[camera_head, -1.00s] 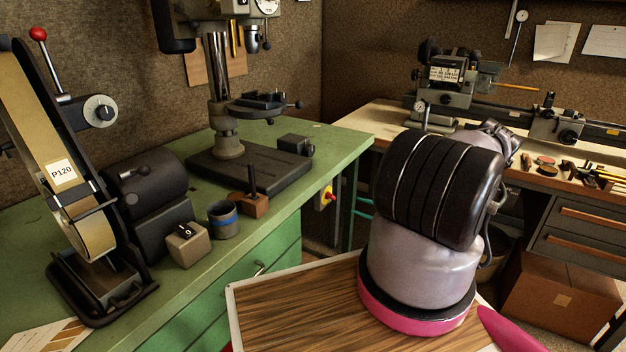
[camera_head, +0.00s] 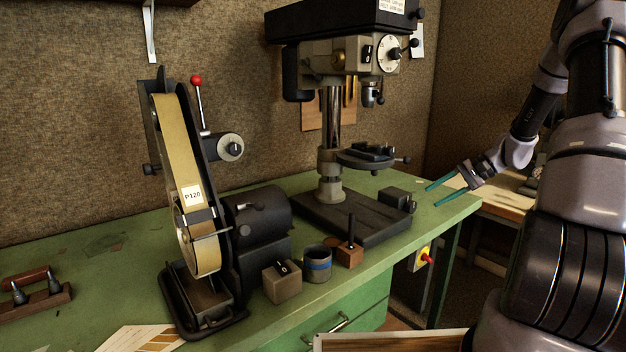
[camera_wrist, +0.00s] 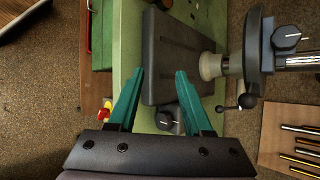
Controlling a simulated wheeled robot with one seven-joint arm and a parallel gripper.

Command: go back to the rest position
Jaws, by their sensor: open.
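My gripper (camera_head: 446,186) is at the right in the head view, with its two teal fingers apart and nothing visible between them. In the wrist view, the open teal fingers (camera_wrist: 157,100) point at the edge of the green bench and the dark base plate (camera_wrist: 175,55) of the drill press. No contact shows. My arm fills the right side of the head view.
A belt sander (camera_head: 185,190) marked P120 stands on the bench. A small block (camera_head: 282,281), a cup with a blue band (camera_head: 317,264) and a wooden holder (camera_head: 349,253) line the front edge. A red and yellow switch (camera_head: 425,258) is below the bench's right end.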

